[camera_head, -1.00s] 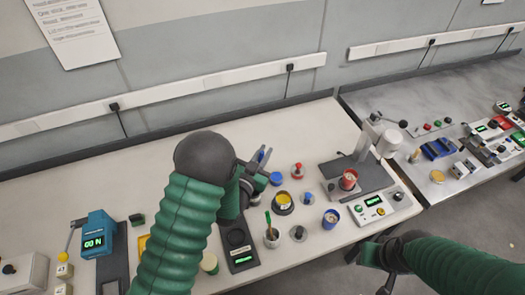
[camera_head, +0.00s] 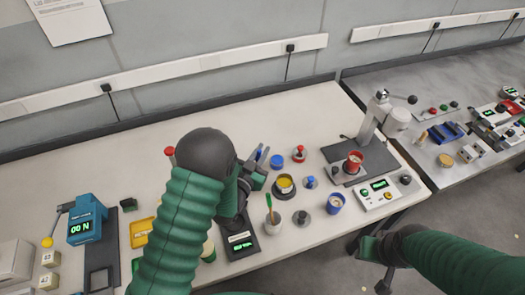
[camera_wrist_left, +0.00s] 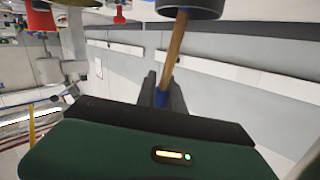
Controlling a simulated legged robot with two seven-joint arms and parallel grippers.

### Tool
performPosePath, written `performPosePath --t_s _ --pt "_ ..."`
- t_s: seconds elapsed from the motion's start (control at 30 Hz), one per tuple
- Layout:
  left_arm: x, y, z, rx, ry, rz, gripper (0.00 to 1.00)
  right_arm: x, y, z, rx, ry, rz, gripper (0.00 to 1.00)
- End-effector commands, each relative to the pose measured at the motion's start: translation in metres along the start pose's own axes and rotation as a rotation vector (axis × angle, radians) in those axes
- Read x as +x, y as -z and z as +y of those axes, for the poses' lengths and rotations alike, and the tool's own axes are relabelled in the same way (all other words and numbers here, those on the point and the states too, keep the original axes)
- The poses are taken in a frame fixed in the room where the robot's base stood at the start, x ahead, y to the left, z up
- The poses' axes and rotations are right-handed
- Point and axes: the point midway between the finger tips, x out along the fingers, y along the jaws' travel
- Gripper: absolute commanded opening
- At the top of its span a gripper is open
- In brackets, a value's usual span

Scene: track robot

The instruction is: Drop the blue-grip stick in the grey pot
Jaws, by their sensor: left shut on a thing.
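My left gripper (camera_head: 258,167) is shut on the blue-grip stick, above the bench beside a dark grey pot (camera_head: 284,196) with yellow inside. In the left wrist view the fingers (camera_wrist_left: 162,95) close on the blue part of the stick (camera_wrist_left: 175,50), and its wooden shaft runs up to a dark grey round rim (camera_wrist_left: 190,12). I cannot tell whether the shaft's end is inside or behind that rim. A pale grey cup (camera_head: 272,226) with a green-handled stick stands just in front of the dark pot. My right gripper (camera_head: 376,265) hangs off the bench's front edge; its opening is unclear.
A blue cup (camera_head: 334,205), small weights with blue and red knobs (camera_head: 299,155) and a red cup (camera_head: 354,160) on a press stand to the right. A black scale (camera_head: 241,244) lies under my left arm.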

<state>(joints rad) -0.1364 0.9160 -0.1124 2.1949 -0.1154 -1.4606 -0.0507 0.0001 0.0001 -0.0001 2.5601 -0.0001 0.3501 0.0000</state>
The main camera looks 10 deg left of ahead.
Motion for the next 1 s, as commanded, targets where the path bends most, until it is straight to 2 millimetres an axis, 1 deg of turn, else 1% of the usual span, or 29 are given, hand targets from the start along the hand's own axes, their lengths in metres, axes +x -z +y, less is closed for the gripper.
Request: performPosePath --t_s 0.03,0.07,0.33,0.37,0.53,0.77,0.93,0.97,1.0 --pt "0.0005 -0.0049 0.0003 0.0 0.0 0.001 0.0 0.0048 -0.0011 -0.0001 0.0 0.0 0.0 0.36" --pt "0.0005 -0.0055 0.0003 0.0 0.0 0.0 0.0 0.0052 -0.0012 -0.0001 0.0 0.0 0.0 0.36" --pt "0.0002 -0.0046 0.0003 0.0 0.0 0.001 0.0 0.0044 -0.0009 -0.0001 0.0 0.0 0.0 0.36" --pt "0.0002 -0.0045 0.0003 0.0 0.001 0.001 0.15 0.0044 -0.0009 -0.0001 0.0 0.0 0.0 0.36" --pt "0.0003 -0.0046 0.0002 0.0 0.001 0.001 0.37 0.0045 -0.001 -0.0001 0.0 0.0 0.0 0.36" --pt "0.0004 -0.0048 0.0002 0.0 0.001 0.0 0.38 0.0045 -0.001 -0.0001 0.0 0.0 0.0 0.36" --pt "0.0003 -0.0048 0.0002 0.0 0.001 0.001 0.6 0.0045 -0.001 -0.0001 0.0 0.0 0.0 0.36" --pt "0.0003 -0.0048 0.0002 0.0 0.001 0.0 0.64 0.0045 -0.001 -0.0001 0.0 0.0 0.0 0.36" --pt "0.0003 -0.0048 0.0002 0.0 0.001 0.0 0.65 0.0045 -0.001 -0.0001 0.0 0.0 0.0 0.36"
